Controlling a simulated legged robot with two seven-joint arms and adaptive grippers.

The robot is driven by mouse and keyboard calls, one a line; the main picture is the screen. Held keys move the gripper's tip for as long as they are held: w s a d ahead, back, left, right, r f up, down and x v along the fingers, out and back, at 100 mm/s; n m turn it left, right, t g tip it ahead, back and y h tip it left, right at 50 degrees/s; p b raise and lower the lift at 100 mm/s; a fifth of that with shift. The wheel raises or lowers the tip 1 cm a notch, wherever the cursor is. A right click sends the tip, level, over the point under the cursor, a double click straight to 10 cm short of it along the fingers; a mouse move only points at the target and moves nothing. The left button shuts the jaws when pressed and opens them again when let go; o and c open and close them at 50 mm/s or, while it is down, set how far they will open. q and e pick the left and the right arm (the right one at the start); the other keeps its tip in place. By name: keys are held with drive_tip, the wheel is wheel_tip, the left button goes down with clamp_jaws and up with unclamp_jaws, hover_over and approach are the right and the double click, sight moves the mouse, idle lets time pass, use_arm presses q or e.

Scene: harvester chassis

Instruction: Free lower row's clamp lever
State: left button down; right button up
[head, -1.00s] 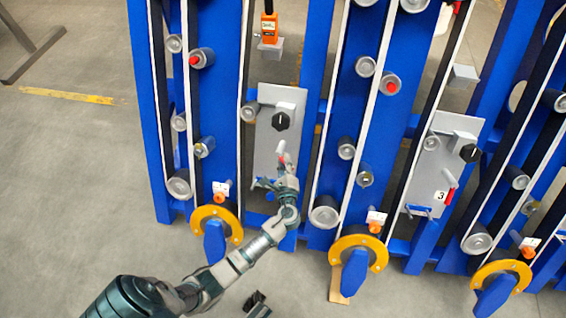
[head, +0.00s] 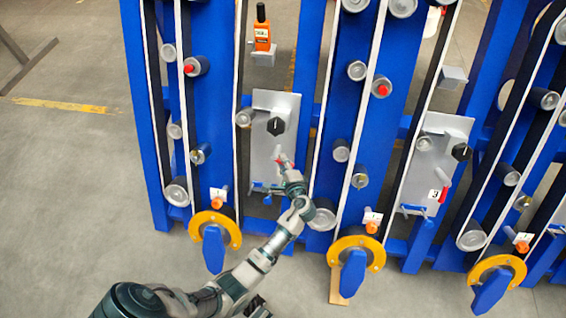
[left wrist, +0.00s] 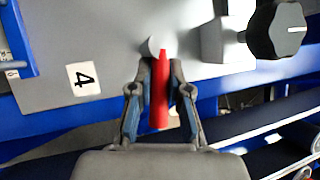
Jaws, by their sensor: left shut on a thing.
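The clamp lever (left wrist: 160,90) is a red handle on a grey pivot. It sits on a grey plate (left wrist: 55,75) marked 4. In the left wrist view my left gripper (left wrist: 160,98) has a finger on each side of the red handle and is shut on it. In the head view my left gripper (head: 287,172) is at the lower right of the same plate (head: 264,150). It hides much of the lever there. A dark piece (head: 256,307) at the bottom edge may be my right gripper; its jaws cannot be made out.
A black knob (head: 276,126) sits above the lever on the plate. Blue uprights, belts and rollers flank it. Another plate (head: 432,165), marked 3, has its own red lever (head: 443,194). Yellow rings (head: 232,238) with blue handles stand low in front. The floor at left is open.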

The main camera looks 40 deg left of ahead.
use_arm(q)
drive_tip(key=shift+f, duration=0.15)
drive_tip(key=c, duration=1.1)
unclamp_jaws()
drive_tip(key=shift+a, duration=0.1)
drive_tip(key=shift+s+d, duration=0.25)
drive_tip(key=shift+d, duration=0.1)
drive_tip(key=v, duration=1.1)
drive_tip(key=shift+d, duration=0.1)
